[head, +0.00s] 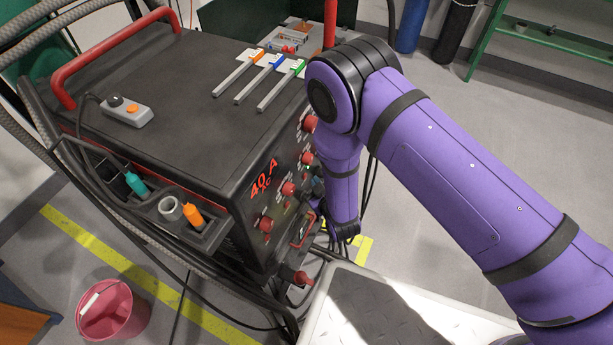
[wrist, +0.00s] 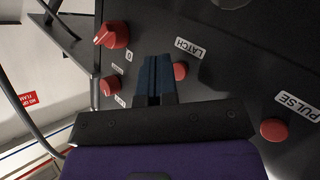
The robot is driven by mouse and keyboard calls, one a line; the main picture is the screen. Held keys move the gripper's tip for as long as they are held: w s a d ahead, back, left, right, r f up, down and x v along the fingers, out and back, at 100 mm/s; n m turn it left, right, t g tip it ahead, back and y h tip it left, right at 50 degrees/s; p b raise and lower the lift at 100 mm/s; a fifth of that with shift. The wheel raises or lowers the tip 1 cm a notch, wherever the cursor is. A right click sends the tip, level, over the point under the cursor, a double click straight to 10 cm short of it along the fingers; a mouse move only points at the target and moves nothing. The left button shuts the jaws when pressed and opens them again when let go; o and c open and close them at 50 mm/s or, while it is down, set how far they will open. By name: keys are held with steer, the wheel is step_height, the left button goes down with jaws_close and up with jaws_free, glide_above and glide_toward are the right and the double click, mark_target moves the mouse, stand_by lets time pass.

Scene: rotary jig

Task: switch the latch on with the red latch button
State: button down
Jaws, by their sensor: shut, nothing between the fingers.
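The red latch button (wrist: 181,71) is a small round button on the black front panel in the wrist view, below the white LATCH label (wrist: 189,48). My gripper (wrist: 154,60) is shut and empty. Its dark blue fingers point at the panel just left of the latch button and may cover its left edge. I cannot tell whether the fingertips touch the panel or the button. In the head view my purple arm reaches down in front of the machine (head: 160,75), and the latch button cannot be made out there.
A second red button (wrist: 274,129) sits by the PULSE label at right. Red knobs (wrist: 113,35) and (wrist: 109,86) are left of the fingers. In the head view, cables hang beside the machine, a pink bucket (head: 112,308) stands on the floor, and a grey box (head: 375,310) stands close by.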

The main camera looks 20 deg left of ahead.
steer(key=shift+s+d, duration=0.2)
steer(key=shift+d, duration=2.75)
